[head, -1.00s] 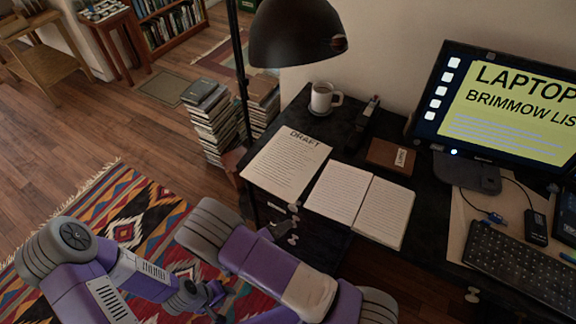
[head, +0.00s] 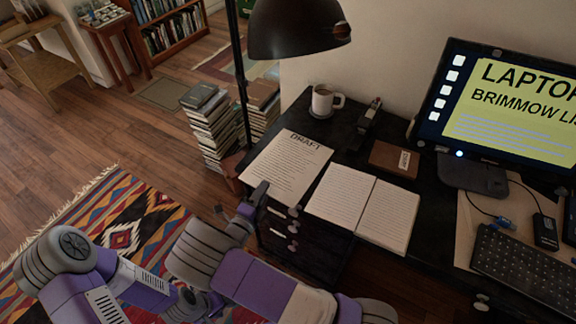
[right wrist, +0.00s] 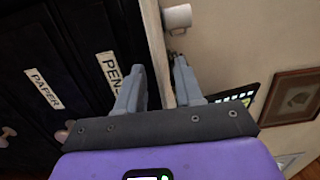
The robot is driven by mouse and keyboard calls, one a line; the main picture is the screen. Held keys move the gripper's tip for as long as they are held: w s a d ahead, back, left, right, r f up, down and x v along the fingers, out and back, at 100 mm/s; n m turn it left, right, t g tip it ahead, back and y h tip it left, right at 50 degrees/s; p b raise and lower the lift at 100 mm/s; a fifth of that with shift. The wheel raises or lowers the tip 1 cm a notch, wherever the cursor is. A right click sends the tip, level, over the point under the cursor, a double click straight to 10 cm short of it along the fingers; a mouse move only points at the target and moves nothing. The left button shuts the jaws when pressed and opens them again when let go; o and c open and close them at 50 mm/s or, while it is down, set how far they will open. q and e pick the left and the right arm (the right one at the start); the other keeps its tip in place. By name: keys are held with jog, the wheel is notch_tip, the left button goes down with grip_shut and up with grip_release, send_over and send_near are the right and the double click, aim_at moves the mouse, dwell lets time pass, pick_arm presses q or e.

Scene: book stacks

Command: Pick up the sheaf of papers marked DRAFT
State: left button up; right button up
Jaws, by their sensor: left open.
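The sheaf of papers marked DRAFT (head: 287,165) lies flat at the left end of the black desk, its near edge by the desk's front edge. My right gripper (head: 252,202) is open at that near edge. In the right wrist view its two fingers (right wrist: 159,68) stand apart, with a pale thin strip running between them; it looks like the sheaf seen edge-on. I cannot tell if a finger touches it. My left gripper (head: 208,304) is open, low over the rug, away from the sheaf and partly hidden by my right arm.
An open notebook (head: 362,208) lies right of the sheaf. A mug (head: 324,101), a stapler-like object (head: 369,117) and a brown box (head: 394,160) stand behind. Labelled drawers (right wrist: 60,70) are below the desktop. A lamp (head: 293,30) hangs above; book stacks (head: 212,125) stand left.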

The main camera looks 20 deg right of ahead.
grip_shut()
dwell(0.3)
